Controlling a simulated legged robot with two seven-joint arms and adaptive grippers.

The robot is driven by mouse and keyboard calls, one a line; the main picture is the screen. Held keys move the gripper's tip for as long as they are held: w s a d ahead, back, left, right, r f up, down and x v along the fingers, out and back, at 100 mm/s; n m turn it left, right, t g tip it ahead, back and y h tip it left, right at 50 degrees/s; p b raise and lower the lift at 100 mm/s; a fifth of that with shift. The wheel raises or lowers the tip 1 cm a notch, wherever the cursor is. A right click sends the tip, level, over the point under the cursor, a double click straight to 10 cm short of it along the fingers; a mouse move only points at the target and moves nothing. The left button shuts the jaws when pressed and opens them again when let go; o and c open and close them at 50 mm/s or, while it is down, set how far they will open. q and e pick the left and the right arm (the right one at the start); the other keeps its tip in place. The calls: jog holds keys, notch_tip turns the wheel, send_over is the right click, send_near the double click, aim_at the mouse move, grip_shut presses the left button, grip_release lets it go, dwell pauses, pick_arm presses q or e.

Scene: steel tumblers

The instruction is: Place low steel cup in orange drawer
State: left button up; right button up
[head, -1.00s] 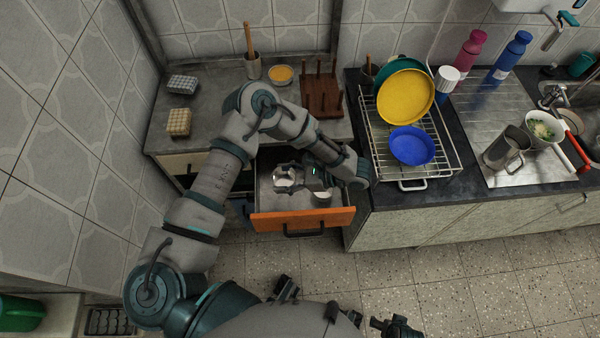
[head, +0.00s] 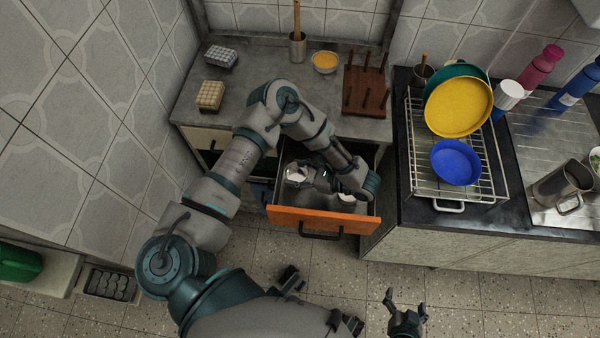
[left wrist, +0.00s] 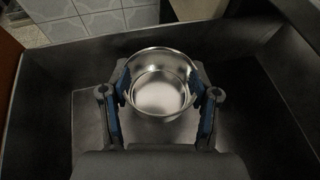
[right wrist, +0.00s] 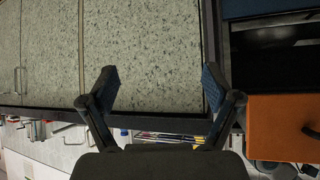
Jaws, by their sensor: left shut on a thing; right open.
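The low steel cup (head: 297,173) is a shiny, round, open vessel, upright in the left wrist view (left wrist: 160,92). My left gripper (head: 303,178) is shut on it, one finger on each side of its wall. Gripper and cup are inside the pulled-out orange drawer (head: 320,221), near its left side in the head view. Dark drawer walls surround them in the left wrist view. I cannot tell whether the cup touches the drawer floor. My right gripper (head: 405,303) is open and empty, low over the floor; the right wrist view shows its spread fingers (right wrist: 160,88).
A small pale thing (head: 346,197) shows in the drawer beside my left arm; I cannot tell what it is. The counter above holds a wooden peg rack (head: 366,90) and a yellow-filled bowl (head: 325,62). A dish rack (head: 410,150) stands on the right counter.

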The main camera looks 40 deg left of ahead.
pick_arm(q)
jog(key=shift+w+a+f, duration=0.1)
jog(key=shift+a+f, duration=0.05)
jog(key=shift+f, duration=0.3)
jog(key=shift+d+r, duration=0.15)
jog(key=shift+d, duration=0.25)
jog(key=shift+d+f, duration=0.15)
jog(key=shift+f, duration=0.05)
jog(key=shift+a+f, duration=0.4)
jog(key=o, duration=1.3)
jog(key=shift+c, duration=0.2)
jog(key=shift+d, duration=0.1)
pick_arm(e)
jog(key=shift+s+d+f, duration=0.1)
jog(key=shift+d+f, duration=0.05)
pick_arm(q)
jog(key=shift+d, duration=0.15)
pick_arm(e)
jog(key=shift+d, duration=0.15)
